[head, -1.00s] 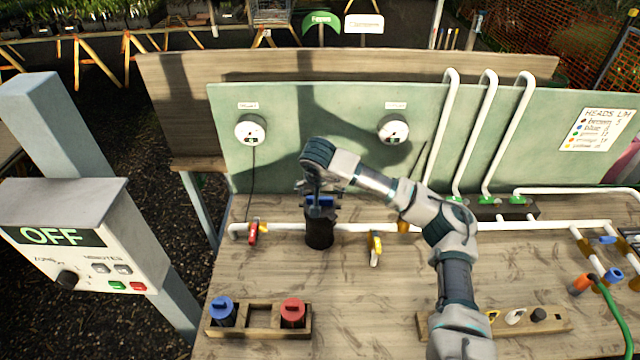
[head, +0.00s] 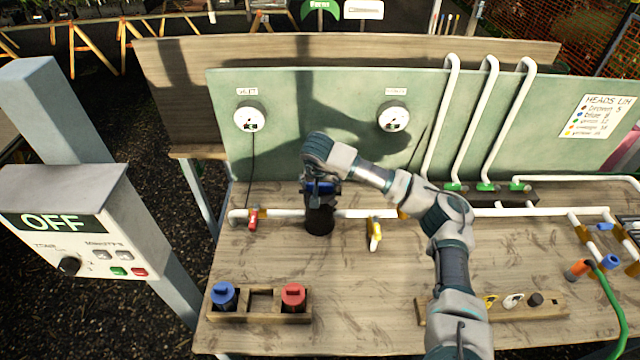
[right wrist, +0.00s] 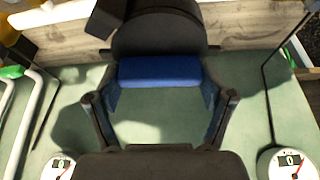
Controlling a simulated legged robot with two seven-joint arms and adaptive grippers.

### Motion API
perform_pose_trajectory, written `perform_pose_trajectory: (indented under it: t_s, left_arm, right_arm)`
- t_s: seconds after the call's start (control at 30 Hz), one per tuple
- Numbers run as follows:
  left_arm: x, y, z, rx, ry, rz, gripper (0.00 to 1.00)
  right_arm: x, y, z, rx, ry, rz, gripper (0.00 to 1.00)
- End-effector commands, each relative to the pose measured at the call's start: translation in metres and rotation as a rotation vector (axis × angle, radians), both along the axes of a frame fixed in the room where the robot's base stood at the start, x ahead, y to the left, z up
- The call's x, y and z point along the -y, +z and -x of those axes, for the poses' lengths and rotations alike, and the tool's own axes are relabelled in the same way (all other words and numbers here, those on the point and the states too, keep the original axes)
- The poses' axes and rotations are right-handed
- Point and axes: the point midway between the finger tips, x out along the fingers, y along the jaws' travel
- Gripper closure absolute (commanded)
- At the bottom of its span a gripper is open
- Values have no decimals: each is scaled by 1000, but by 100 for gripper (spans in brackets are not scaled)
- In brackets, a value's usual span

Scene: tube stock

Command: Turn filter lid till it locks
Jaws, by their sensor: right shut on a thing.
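The black filter housing (head: 320,219) stands upright on the pipe line at the middle-left of the bench. Its blue lid (head: 322,187) sits on top, largely covered by my right gripper (head: 321,192). The gripper reaches in from the right and is shut on the lid. In the right wrist view a blue bar of the lid (right wrist: 158,70) lies between the two dark fingers of my right gripper (right wrist: 160,105). Whether the lid is fully seated cannot be seen. My left gripper is not in view.
A red valve handle (head: 253,218) and a yellow one (head: 375,233) flank the housing on the white pipe. A wooden rack (head: 262,318) holds a blue cap and a red cap. Two gauges (head: 393,117) hang on the green board behind. A control box reads OFF (head: 50,226).

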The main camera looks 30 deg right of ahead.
Motion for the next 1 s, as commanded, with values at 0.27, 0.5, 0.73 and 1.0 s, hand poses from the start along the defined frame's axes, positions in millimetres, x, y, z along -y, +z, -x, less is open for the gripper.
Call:
perform_pose_trajectory:
  t_s: [0.27, 0.5, 0.73, 1.0]
  left_arm:
    - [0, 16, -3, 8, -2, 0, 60]
    - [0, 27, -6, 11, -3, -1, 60]
    - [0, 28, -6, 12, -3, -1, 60]
    - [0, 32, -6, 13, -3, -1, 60]
  right_arm:
    - [0, 2, 0, -2, -192, 1, 57]
    - [1, 1, 1, -3, -372, 2, 57]
    - [1, -1, 1, -2, -414, 0, 57]
    - [1, 1, 1, -3, -459, 0, 57]
